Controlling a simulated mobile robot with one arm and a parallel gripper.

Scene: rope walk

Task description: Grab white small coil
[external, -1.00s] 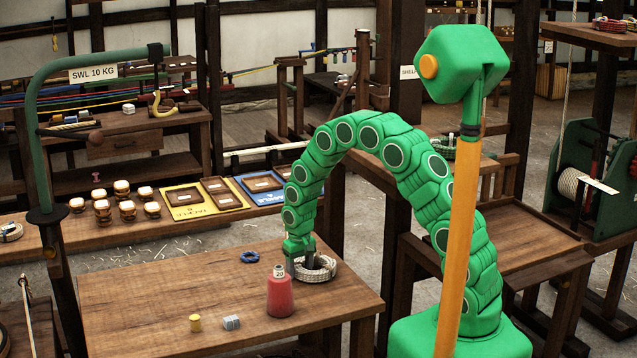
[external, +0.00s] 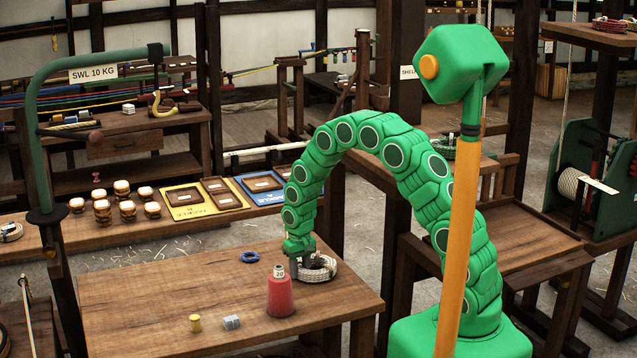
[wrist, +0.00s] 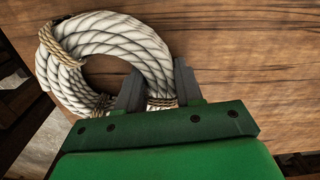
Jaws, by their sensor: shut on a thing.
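The white small coil (external: 318,272) lies flat on the wooden table, near its right back corner. In the wrist view the coil (wrist: 88,40) is a ring of white rope bound with tan twine. My gripper (external: 302,268) points down at the left side of the coil. In the wrist view the gripper's dark fingers (wrist: 160,88) straddle the rope near one twine binding, one finger inside the ring and one outside. The gripper is shut on the coil's rope.
A red weight (external: 281,297) stands close in front of the coil. A blue ring (external: 250,257) lies to the left.

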